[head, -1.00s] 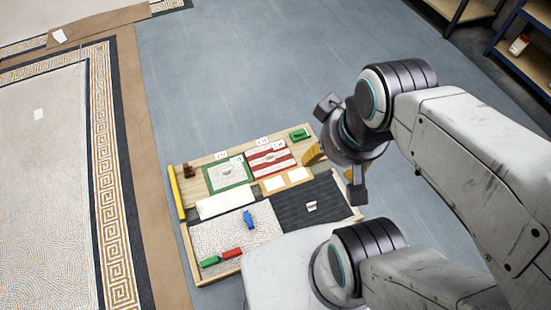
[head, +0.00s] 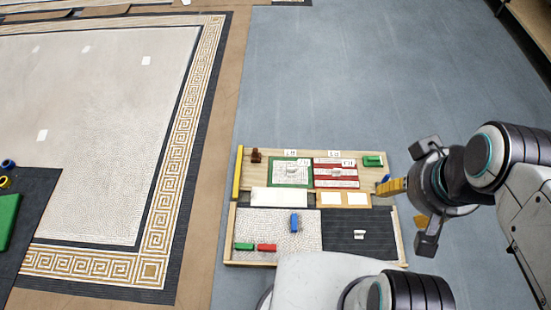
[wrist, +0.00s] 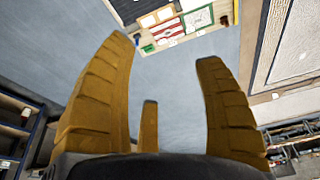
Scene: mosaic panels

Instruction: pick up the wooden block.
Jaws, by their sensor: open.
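A small dark brown block (head: 256,155), which looks like the wooden block, stands at the top left corner of the wooden board (head: 378,170) in the head view. It also shows as a small brown shape in the wrist view (wrist: 223,20), near the top edge. My gripper (head: 392,187) is at the board's right edge in the head view, well apart from the block. In the wrist view its yellow fingers (wrist: 165,60) are spread, with nothing between them but blue floor.
The board carries a green-framed panel (head: 290,184), a red striped panel (head: 336,184), a green block (head: 373,161), a blue block (head: 295,223) and a red block (head: 267,248). A yellow bar (head: 238,172) lies along its left edge. Blue floor (head: 340,80) behind the board is clear.

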